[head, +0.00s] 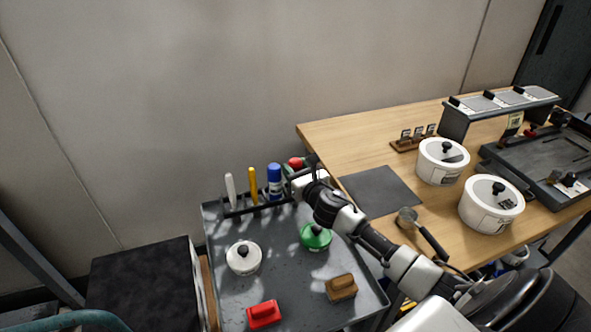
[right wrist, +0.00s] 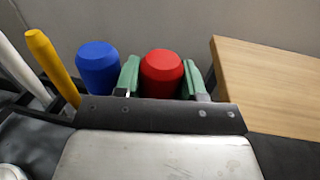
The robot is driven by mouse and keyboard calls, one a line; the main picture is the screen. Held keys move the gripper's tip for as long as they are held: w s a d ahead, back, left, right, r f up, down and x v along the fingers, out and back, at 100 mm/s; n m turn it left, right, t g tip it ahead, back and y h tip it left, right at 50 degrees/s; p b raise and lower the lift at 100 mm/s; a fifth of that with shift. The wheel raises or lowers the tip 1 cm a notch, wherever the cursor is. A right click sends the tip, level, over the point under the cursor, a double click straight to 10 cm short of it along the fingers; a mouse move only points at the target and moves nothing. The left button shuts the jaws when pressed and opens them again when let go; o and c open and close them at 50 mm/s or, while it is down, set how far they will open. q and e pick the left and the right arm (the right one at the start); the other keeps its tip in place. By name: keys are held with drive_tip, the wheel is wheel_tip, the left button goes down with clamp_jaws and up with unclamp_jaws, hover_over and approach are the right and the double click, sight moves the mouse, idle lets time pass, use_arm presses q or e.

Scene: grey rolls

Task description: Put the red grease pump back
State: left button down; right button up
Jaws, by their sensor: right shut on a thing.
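The red grease pump (head: 296,163) shows as a red top at the right end of the row at the back of the grey tray (head: 280,280). In the right wrist view the red top (right wrist: 162,68) stands upright between the two green fingers of my right gripper (right wrist: 160,78), which is shut on it. The lower part of the pump is hidden by the gripper, so I cannot tell if it is seated in the black rack (head: 232,212). The blue-capped pump (head: 274,178) stands just left of it, close to the left finger. My left gripper is not in view.
A yellow stick (head: 253,184) and a white stick (head: 230,190) stand in the rack. The tray also holds a green-lidded pot (head: 316,237), a white pot (head: 243,258), a red block (head: 264,314) and a brown brush (head: 341,287). A wooden table (head: 330,138) edges close on the right.

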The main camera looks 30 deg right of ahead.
drive_tip(key=o, duration=0.6)
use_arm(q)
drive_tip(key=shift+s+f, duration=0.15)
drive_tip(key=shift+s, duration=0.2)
use_arm(e)
drive_tip(key=shift+o, duration=0.2)
drive_tip(key=shift+r, duration=0.1)
drive_tip(key=shift+s, duration=0.3)
use_arm(q)
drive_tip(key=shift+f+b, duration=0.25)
drive_tip(key=shift+b, duration=0.1)
use_arm(e)
drive_tip(key=s, duration=1.1)
drive_tip(key=shift+s+a, duration=0.2)
drive_tip(key=shift+a, duration=0.25)
